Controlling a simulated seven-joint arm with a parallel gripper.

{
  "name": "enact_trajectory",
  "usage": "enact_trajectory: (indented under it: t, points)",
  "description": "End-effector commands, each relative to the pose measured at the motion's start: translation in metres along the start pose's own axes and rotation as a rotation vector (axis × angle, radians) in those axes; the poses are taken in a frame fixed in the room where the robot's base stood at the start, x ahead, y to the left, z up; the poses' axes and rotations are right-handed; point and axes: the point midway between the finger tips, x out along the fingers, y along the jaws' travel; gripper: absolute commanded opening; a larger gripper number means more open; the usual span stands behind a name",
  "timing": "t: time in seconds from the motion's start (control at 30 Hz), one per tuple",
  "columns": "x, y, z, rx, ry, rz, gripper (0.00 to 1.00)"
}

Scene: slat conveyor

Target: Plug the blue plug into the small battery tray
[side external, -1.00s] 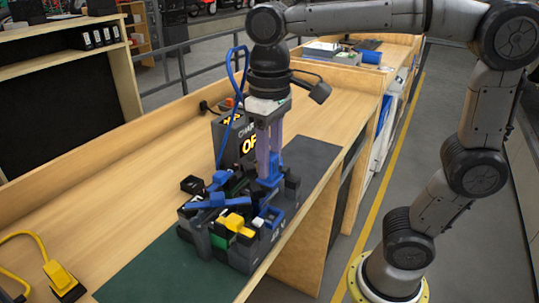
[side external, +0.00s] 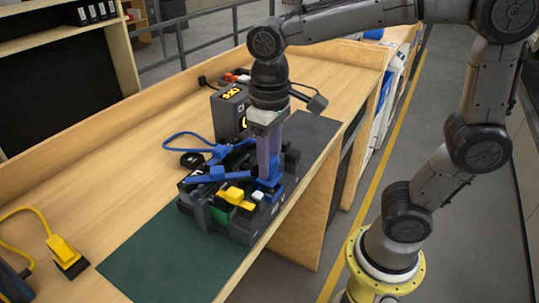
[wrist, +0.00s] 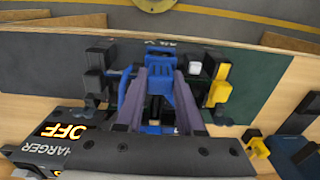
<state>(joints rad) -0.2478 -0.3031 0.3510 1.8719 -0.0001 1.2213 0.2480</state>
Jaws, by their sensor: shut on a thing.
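My gripper (side external: 268,180) points down over the right part of the battery tray (side external: 232,222). Its fingers are shut on the blue plug (wrist: 157,62), which lies between the fingertips in the wrist view. In the side view the blue plug (side external: 270,185) is down among the tray's dark blocks, mostly hidden by the fingers and blocks. I cannot tell whether it is fully seated. The tray is a dark block assembly with blue, green and yellow parts.
A charger (side external: 230,108) with a lit display stands behind the tray. A blue cable (side external: 178,136) loops over the bench. A yellow plug (side external: 63,250) stands at the left. The green mat (side external: 150,262) is clear in front, near the bench edge.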

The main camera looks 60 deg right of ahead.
Motion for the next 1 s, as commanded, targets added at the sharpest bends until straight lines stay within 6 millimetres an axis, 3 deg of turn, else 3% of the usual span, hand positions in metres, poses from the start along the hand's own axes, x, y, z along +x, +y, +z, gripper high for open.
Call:
enact_trajectory:
  t: [1.0]
  points:
    - [0.011, 0.000, 0.000, 0.000, -0.001, 0.000, 0.00]
